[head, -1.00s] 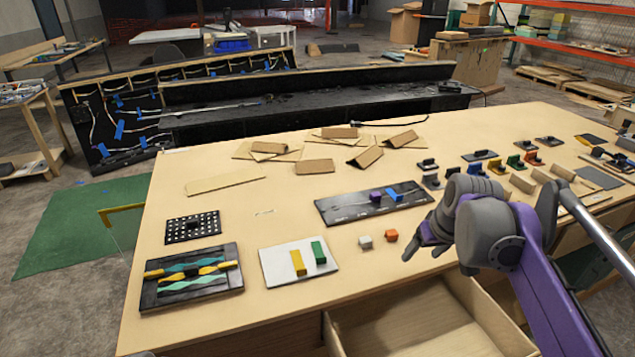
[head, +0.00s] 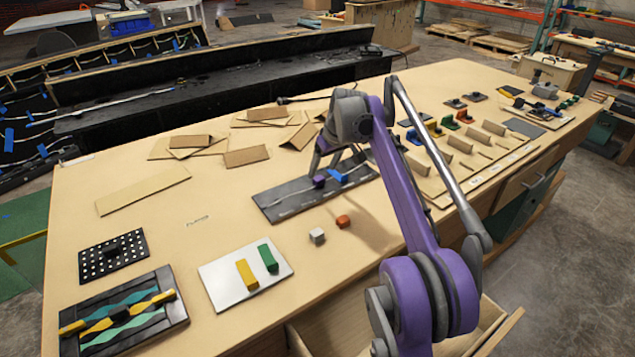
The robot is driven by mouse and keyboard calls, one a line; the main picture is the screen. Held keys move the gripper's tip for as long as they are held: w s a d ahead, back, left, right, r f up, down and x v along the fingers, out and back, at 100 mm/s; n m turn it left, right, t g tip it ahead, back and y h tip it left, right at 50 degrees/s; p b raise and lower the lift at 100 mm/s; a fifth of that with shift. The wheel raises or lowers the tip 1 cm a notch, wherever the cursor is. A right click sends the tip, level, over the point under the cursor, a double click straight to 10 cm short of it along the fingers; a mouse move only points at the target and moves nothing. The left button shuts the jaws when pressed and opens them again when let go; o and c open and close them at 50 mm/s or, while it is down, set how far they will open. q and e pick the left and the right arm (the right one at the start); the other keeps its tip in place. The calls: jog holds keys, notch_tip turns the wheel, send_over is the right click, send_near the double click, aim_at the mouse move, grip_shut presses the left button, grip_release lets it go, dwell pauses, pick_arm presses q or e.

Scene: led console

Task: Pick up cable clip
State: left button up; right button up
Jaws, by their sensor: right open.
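A dark board (head: 285,203) with a thin pale cable line lies on the table. A small purple clip-like piece (head: 319,181) and a blue one (head: 352,176) sit on it; I cannot tell which is the cable clip of the task. My right gripper (head: 340,167) is open and points down over the far right part of the board, with its fingers close to these pieces. Its fingers partly hide that area, and I cannot tell whether they touch anything. My left gripper is out of view.
A white block (head: 317,236) and an orange block (head: 343,221) lie in front of the board. A white plate (head: 222,284) with yellow and green blocks is at the front left. Cardboard pieces (head: 246,157) lie behind. An open drawer (head: 335,325) is below the front edge.

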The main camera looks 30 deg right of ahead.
aim_at(319, 178)
jog(key=x, duration=0.5)
jog(key=shift+w+d+f, duration=0.1)
jog(key=shift+w+d, duration=0.1)
grip_shut()
